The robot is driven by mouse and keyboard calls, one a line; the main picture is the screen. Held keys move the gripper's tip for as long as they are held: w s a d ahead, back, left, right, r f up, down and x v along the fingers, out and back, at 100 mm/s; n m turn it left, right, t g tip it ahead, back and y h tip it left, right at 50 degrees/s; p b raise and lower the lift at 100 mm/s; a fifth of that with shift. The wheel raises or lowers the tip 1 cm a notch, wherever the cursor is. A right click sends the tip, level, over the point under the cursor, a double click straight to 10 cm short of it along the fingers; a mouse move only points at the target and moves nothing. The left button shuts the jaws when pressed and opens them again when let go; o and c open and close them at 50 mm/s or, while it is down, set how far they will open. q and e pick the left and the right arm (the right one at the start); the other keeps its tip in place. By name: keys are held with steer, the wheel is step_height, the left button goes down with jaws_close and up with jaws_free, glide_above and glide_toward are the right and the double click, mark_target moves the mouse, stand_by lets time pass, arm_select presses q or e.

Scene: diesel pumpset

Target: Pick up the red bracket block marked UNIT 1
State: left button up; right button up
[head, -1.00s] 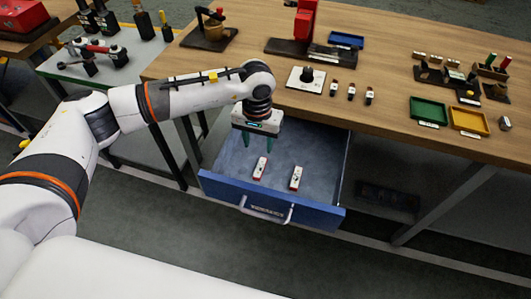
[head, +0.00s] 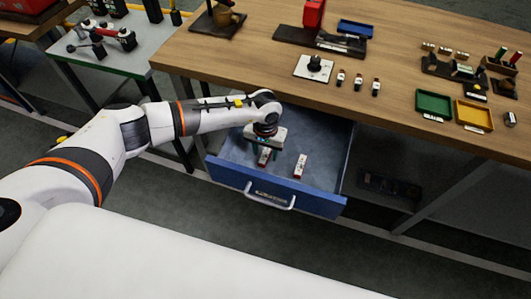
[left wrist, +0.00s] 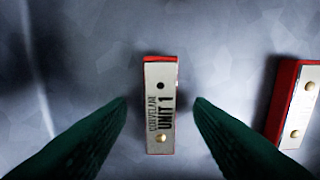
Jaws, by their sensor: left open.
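The red bracket block marked UNIT 1 (left wrist: 159,105) lies flat in the blue drawer, its pale labelled face up. In the head view the block (head: 264,158) is partly covered by my left gripper (head: 263,150). In the left wrist view my left gripper (left wrist: 160,108) is open, with one green finger on each side of the block and a gap on both sides. A second red block with a pale face (left wrist: 299,105) lies to the right; in the head view it (head: 300,166) is uncovered. My right gripper is in neither view.
The open blue drawer (head: 231,178) sticks out under the wooden bench, with a handle (head: 269,196) on its front. On the bench above are a white plate with a black knob (head: 314,67), small bottles, a green tray (head: 433,104) and a yellow tray (head: 474,115).

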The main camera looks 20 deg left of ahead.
arm_select(q)
steer(key=shift+f, duration=0.2)
jaws_close()
steer(key=shift+r, duration=0.15)
